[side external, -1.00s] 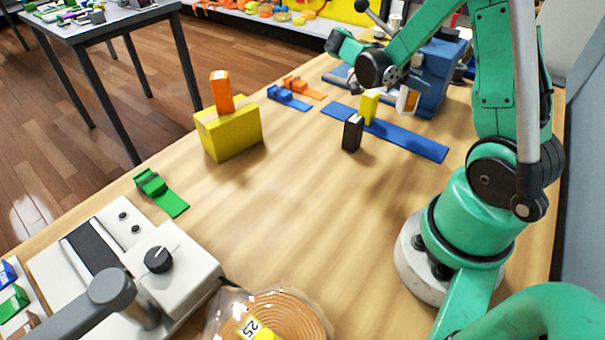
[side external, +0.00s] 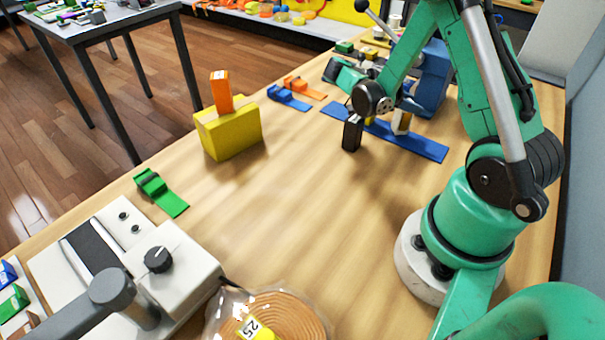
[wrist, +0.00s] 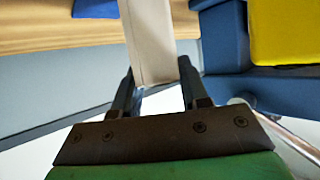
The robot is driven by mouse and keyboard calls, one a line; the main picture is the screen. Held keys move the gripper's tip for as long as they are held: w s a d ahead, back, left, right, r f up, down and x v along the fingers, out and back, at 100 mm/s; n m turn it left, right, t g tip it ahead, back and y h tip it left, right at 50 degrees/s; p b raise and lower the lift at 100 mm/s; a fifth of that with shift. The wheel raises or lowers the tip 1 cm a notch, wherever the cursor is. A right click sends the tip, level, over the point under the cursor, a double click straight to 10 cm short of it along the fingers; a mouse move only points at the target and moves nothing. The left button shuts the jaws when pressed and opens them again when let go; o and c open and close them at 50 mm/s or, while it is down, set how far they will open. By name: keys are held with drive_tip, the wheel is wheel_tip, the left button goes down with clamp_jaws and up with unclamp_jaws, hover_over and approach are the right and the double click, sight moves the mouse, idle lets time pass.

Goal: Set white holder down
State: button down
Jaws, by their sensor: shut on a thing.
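The white holder (side external: 402,121) is a pale upright block in the side external view. Its lower end is at or just above the long blue strip (side external: 425,147); I cannot tell if it touches. In the wrist view the holder (wrist: 148,40) is a pale slab between the two dark fingers of my gripper (wrist: 155,82), which is shut on it. In the side external view my gripper (side external: 408,103) is over the strip, partly hidden by my arm.
A black block (side external: 352,133) stands at the strip's front edge, left of the holder. A yellow block (side external: 369,121) behind it is mostly hidden by my arm. A blue machine (side external: 432,85) stands behind. The wood table (side external: 280,200) is clear in the middle.

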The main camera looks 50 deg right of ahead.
drive_tip(key=shift+f, duration=0.4)
drive_tip(key=shift+c, duration=1.8)
unclamp_jaws()
drive_tip(key=shift+f, duration=0.1)
